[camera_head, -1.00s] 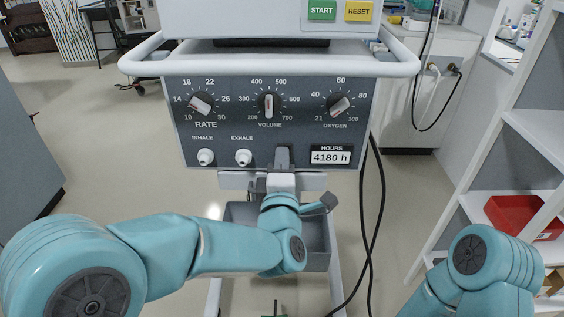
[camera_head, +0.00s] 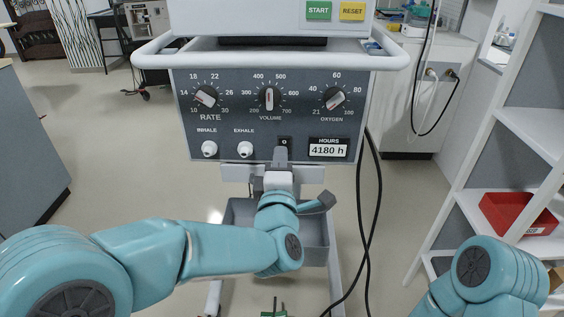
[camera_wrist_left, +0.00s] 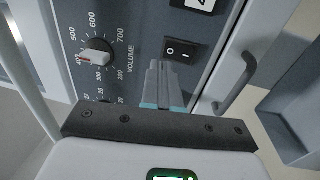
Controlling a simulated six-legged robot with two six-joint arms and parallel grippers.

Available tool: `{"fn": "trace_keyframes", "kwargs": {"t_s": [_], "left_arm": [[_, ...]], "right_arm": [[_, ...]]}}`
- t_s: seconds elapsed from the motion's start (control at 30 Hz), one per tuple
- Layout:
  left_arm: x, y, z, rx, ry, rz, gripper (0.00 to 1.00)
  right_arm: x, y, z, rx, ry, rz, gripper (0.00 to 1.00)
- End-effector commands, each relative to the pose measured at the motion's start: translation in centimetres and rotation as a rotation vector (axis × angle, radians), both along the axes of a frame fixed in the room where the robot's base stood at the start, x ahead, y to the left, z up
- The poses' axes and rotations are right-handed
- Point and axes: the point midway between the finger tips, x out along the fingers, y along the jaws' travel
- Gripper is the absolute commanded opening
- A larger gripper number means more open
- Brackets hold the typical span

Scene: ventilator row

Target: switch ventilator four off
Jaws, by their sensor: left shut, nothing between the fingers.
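The ventilator's dark control panel (camera_head: 225,121) faces me, with a black rocker power switch (camera_wrist_left: 180,50) marked 0 and 1. In the head view the switch (camera_head: 285,142) shows just above my left gripper (camera_head: 281,154), low on the panel between the EXHALE port and the hours display. In the left wrist view my left gripper (camera_wrist_left: 158,68) is shut and empty, its fingertips just beside the switch's edge. I cannot tell whether they touch it. My right gripper is not in view; only my right arm shows at the lower right.
RATE (camera_head: 206,97), VOLUME (camera_head: 269,99) and OXYGEN (camera_head: 335,99) knobs sit above the switch. The hours display (camera_head: 328,149) reads 4180 h. A white handle rail (camera_head: 150,61) surrounds the front. A grey bin (camera_head: 316,236) hangs below, and black cables (camera_head: 366,220) run down the right.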

Motion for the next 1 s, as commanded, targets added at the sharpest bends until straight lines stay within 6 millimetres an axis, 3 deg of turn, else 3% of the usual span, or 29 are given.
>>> {"fn": "trace_keyframes", "kwargs": {"t_s": [0.1,0.6,1.0], "left_arm": [[-0.3,0.1,0.1,0.000,0.001,-0.002,0.00],[-8.3,0.2,1.1,0.000,0.000,-0.003,0.00],[-9.7,0.3,1.2,0.001,0.001,-0.001,0.00]], "right_arm": [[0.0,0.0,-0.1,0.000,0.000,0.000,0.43],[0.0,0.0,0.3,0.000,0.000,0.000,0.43],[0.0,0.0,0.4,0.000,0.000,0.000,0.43]]}}
